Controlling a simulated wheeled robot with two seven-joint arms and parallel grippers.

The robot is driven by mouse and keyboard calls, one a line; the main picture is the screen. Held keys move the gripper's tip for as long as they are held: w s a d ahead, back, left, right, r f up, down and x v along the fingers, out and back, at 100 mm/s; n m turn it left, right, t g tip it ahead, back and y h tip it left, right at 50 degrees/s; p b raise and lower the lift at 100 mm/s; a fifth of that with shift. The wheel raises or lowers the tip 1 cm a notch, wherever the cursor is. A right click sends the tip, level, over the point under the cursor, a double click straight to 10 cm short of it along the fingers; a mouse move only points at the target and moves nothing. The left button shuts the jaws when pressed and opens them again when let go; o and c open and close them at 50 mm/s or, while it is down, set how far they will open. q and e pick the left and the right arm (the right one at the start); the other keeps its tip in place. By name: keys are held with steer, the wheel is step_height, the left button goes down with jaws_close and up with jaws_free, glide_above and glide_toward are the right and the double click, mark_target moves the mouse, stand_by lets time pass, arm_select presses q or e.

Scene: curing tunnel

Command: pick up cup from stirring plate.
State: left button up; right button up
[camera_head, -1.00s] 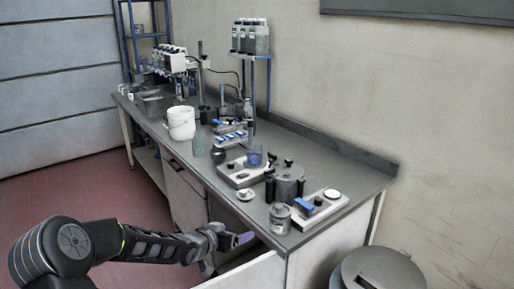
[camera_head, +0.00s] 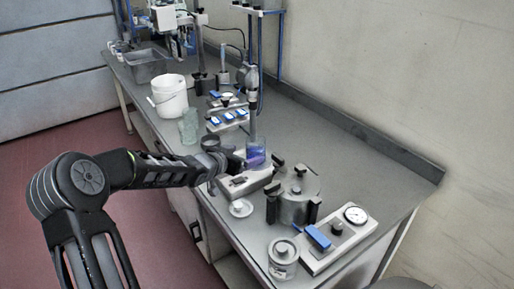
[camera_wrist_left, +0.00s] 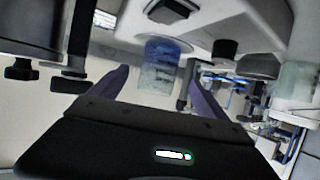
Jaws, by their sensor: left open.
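My left gripper (camera_head: 250,161) is at the plate's left side, close to the cup. In the left wrist view, which looks upside down, the cup (camera_wrist_left: 161,68) appears between the two purple fingers (camera_wrist_left: 160,96) and beyond them. The fingers are apart and empty. I cannot tell whether either finger touches the cup. The gripper hides part of the plate. My right gripper is not in view.
A dark pot with clamps (camera_head: 294,196) stands right of the plate. A small white dish (camera_head: 241,208), a lidded jar (camera_head: 283,258) and a gauge device (camera_head: 338,238) are nearer the front. A white bucket (camera_head: 169,97) and a greenish glass (camera_head: 189,127) stand further back.

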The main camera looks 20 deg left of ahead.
mark_target(256, 150)
arm_select(q)
steer(key=shift+x, duration=1.45)
steer(key=shift+s, duration=0.1)
steer(key=p+x, duration=0.1)
steer(key=x, duration=0.3)
steer(key=shift+w+d+f, duration=0.1)
steer(key=shift+w+d, duration=0.1)
steer(key=shift+w, duration=0.1)
steer(key=shift+w+f, duration=0.15)
steer(key=shift+w, duration=0.15)
steer(key=shift+c, duration=0.6)
steer(key=c, duration=1.5)
steer(key=shift+r, duration=0.3)
